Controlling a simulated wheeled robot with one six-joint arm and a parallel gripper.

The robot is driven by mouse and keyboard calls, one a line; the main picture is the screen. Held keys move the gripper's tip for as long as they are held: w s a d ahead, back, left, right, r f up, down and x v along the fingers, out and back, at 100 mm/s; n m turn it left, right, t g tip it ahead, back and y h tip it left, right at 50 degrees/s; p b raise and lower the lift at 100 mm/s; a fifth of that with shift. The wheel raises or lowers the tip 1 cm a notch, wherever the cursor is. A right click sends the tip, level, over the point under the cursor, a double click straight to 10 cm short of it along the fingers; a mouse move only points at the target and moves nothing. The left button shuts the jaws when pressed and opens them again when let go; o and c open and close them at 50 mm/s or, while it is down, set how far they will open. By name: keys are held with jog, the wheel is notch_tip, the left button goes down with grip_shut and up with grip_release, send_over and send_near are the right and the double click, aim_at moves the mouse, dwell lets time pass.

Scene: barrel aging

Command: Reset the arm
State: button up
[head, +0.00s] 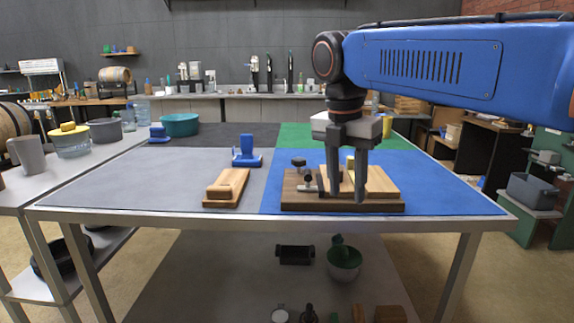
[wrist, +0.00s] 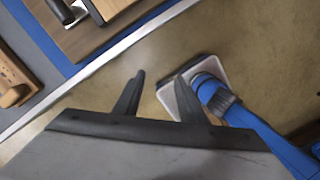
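My blue arm comes in from the right in the head view. My gripper (head: 348,196) hangs with its fingers pointing down, and it also shows in the wrist view (wrist: 158,77). The two dark fingers stand apart with nothing between them. In the wrist view the floor (wrist: 110,80) lies below the gap, so the gripper is in front of the table's near edge. In the head view it hides part of a wooden fixture board (head: 300,203) on the blue mat.
The table (head: 130,212) has grey, blue, green and dark areas. A wooden block with a handle (head: 226,188) and a blue tool (head: 247,152) stand left of the fixture. A teal bowl (head: 180,124) is farther back. A side bench (head: 95,165) with containers is at left.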

jog(key=s+d+f+m+t, duration=0.2)
jog(key=s+d+f+m, duration=0.6)
jog(key=f+m, duration=0.3)
jog(key=s+d+f+m+t+y, duration=0.1)
jog(key=s+d+f+m+t, duration=0.1)
jog(key=s+d+f+m, duration=0.6)
notch_tip(320, 180, down, 4)
jog(key=s+m, duration=0.1)
jog(key=m, duration=0.7)
jog(key=shift+s+d+m, duration=0.3)
jog(key=shift+d, duration=0.05)
